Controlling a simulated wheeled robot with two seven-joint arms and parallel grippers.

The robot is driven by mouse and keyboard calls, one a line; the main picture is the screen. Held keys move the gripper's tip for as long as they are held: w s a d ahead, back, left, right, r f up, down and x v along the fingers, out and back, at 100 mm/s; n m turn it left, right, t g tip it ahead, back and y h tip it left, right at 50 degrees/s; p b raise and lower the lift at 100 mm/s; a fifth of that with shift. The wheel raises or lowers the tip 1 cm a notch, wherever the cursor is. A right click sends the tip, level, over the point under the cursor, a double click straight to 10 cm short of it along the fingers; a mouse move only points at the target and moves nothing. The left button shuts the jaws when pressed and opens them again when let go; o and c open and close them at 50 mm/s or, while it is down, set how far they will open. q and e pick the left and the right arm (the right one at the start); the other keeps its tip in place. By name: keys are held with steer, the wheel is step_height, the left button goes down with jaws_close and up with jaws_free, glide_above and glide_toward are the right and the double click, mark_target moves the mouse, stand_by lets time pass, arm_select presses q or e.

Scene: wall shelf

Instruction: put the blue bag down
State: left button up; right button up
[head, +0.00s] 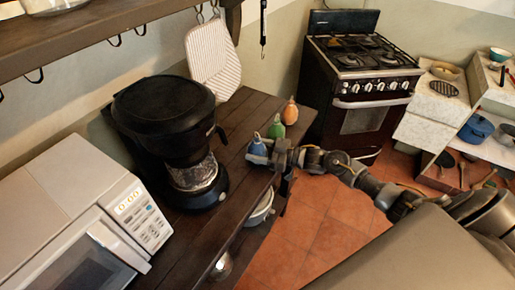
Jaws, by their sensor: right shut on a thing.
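The blue bag (257,147) is a small rounded shape with a narrow top, near the right edge of the dark wooden counter (240,120). My right gripper (262,158) comes in from the right and is shut on the blue bag, low on its body. The gripper covers the lower part of the bag, so I cannot tell whether it touches the counter. My left gripper is not in view.
A green bag (276,128) and an orange bag (290,111) stand just behind the blue one. A black coffee maker (165,115) and a white microwave (75,225) stand to the left. A shelf (90,35) with hooks hangs above. A stove (360,85) stands behind.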

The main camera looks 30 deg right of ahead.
steer(key=o, duration=1.3)
steer(key=shift+o, duration=0.2)
steer(key=shift+s, duration=0.1)
steer(key=b+v, duration=0.2)
steer(key=v, duration=1)
